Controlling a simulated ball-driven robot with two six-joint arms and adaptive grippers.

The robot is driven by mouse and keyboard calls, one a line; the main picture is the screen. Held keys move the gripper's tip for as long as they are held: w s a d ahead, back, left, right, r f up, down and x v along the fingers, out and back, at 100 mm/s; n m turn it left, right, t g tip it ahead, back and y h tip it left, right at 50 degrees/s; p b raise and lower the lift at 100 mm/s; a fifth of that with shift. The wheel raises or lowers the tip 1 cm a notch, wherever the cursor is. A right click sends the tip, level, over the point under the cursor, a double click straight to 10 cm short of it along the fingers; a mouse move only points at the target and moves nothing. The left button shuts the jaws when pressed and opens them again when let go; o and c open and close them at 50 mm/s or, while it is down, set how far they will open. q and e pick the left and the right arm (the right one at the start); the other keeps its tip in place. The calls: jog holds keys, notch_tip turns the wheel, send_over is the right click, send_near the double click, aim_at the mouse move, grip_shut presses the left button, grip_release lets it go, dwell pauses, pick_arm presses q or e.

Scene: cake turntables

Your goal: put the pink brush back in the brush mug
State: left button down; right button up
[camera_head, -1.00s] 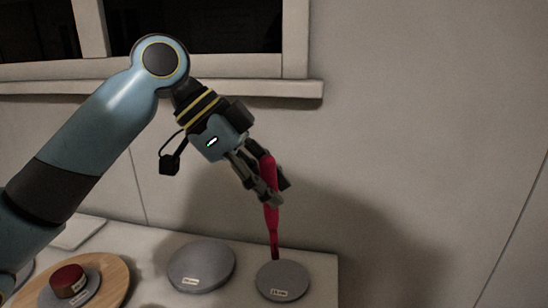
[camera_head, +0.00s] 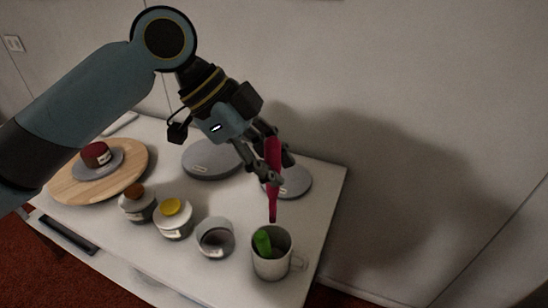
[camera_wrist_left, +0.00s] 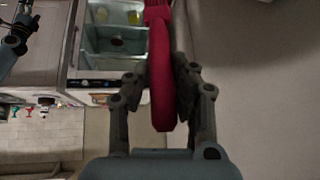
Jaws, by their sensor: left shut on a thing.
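The pink brush (camera_head: 273,199) is held upright in my left gripper (camera_head: 271,165), its lower end hanging above the brush mug. In the left wrist view the brush (camera_wrist_left: 161,75) lies between the two fingers of my gripper (camera_wrist_left: 161,90), which are shut on it. The brush mug (camera_head: 271,265) is a pale mug with a handle on its right, near the table's front right. A green thing (camera_head: 262,242) stands in it. The brush tip appears just above the mug's far rim; the exact height gap is hard to judge.
A grey cup (camera_head: 215,240) stands left of the mug, with a yellow-topped jar (camera_head: 173,226) and a brown-topped jar (camera_head: 135,210) farther left. Grey discs (camera_head: 207,165) and (camera_head: 298,181) lie behind. A wooden board (camera_head: 68,190) is at the left.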

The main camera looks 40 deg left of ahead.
aim_at(271, 197)
pick_arm(q)
jog(key=shift+f+b, duration=0.65)
jog(key=shift+f, duration=0.2)
jog(key=shift+a+f+b, duration=0.1)
jog(key=shift+f+b, duration=0.3)
notch_tip(271, 197, down, 4)
jog(key=b, duration=0.3)
jog(key=shift+r+b, duration=0.2)
jog(key=shift+b, duration=0.1)
jog(key=shift+f+b, duration=1.6)
jog(key=shift+f, duration=0.95)
pick_arm(e)
notch_tip(271, 197, down, 9)
jog(key=shift+d+f, duration=0.2)
jog(key=shift+d, duration=0.1)
pick_arm(q)
jog(key=shift+f, duration=0.1)
pick_arm(e)
jog(key=shift+w, duration=0.1)
pick_arm(q)
jog(key=shift+f+b, duration=0.9)
jog(key=shift+f, duration=0.3)
pick_arm(e)
jog(key=shift+d+f, duration=0.15)
jog(key=shift+f, duration=0.7)
pick_arm(q)
jog(key=c, duration=1.1)
grip_release()
